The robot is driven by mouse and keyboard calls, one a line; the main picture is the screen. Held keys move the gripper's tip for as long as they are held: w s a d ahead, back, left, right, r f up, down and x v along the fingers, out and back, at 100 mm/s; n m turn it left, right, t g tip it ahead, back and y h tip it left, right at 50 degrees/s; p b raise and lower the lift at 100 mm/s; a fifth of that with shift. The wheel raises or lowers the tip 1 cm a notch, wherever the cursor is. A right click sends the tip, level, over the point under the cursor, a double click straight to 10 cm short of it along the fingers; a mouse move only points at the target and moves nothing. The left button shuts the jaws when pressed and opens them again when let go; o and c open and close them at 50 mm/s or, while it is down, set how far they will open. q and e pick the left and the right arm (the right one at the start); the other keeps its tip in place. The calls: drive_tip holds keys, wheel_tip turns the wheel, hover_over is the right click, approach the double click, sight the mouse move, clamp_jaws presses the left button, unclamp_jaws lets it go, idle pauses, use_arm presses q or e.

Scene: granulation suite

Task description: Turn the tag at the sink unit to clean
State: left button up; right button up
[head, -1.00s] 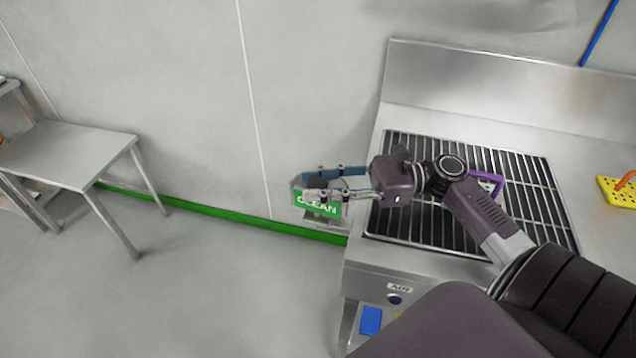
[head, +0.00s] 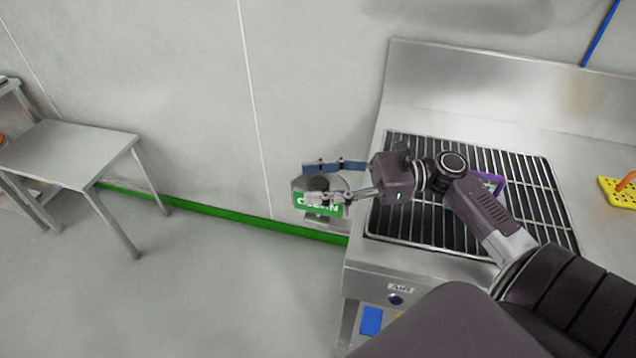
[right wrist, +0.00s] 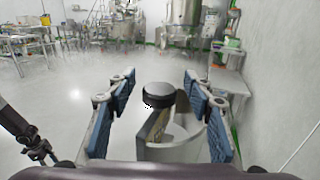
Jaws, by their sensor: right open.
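The tag is a green plate (head: 322,210) that reads CLEAN, at the left end of the sink unit (head: 365,277). A dark round knob (head: 317,184) sits above the plate. My right gripper (head: 308,183) is open, with a blue-padded finger on each side of the knob. In the right wrist view, gaps show between the knob and both fingers (right wrist: 158,82). A dark, metal-tipped part, apparently my left gripper (right wrist: 40,148), shows at the left edge; its jaws are unclear.
A black grate with steel bars (head: 520,205) lies in the sink top under my right arm, with a purple handle (head: 497,183) on it. A yellow perforated item (head: 617,192) lies at the right. A steel table (head: 75,150) stands far left; the floor between is clear.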

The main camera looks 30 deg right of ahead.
wheel_tip(320, 180, up, 9)
drive_tip(key=shift+r, duration=0.15)
idle(0.7)
